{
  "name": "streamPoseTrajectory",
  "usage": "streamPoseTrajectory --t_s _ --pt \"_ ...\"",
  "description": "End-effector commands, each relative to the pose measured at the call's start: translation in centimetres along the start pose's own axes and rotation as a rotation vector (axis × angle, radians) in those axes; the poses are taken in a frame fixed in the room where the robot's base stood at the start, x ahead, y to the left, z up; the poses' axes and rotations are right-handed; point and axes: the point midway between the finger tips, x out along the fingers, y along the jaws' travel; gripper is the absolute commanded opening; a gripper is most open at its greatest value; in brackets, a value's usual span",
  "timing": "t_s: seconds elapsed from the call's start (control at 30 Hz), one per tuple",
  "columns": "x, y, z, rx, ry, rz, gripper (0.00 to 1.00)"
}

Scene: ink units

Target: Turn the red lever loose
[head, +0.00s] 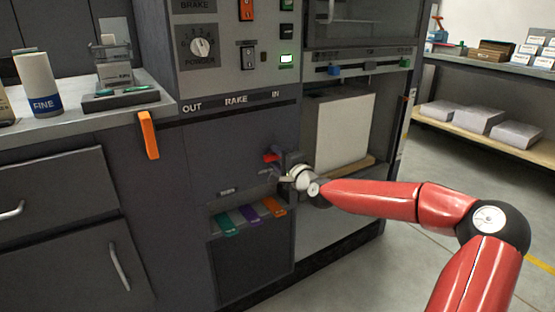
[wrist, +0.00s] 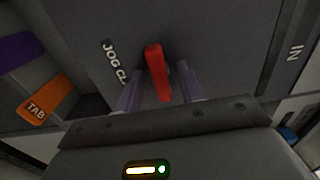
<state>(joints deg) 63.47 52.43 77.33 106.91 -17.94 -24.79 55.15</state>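The red lever (wrist: 157,72) sticks out of the grey machine panel, beside lettering that reads "JOG CL" with the rest hidden. In the wrist view it lies between the two fingers of my gripper (wrist: 160,92), with a gap visible on each side, wider on the left. The fingers are apart and point at the panel.
Below the lever is a recess with green, purple and orange tabs (head: 273,206). An orange handle (head: 148,135) stands out at left. An open bay with a pale block (head: 340,130) is to the right. Floor at right is clear.

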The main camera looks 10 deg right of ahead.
Motion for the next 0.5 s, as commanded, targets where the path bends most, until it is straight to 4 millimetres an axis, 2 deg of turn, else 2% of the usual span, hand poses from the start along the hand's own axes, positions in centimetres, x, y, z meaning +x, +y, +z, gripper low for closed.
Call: streamPoseTrajectory --t_s 0.07,0.37,0.5 --pt "-0.02 0.01 0.01 0.0 0.0 0.0 0.38" --pt "-0.03 0.02 0.02 0.0 0.0 0.0 0.0" --pt "-0.04 0.05 0.02 -0.004 0.0 0.001 0.0"
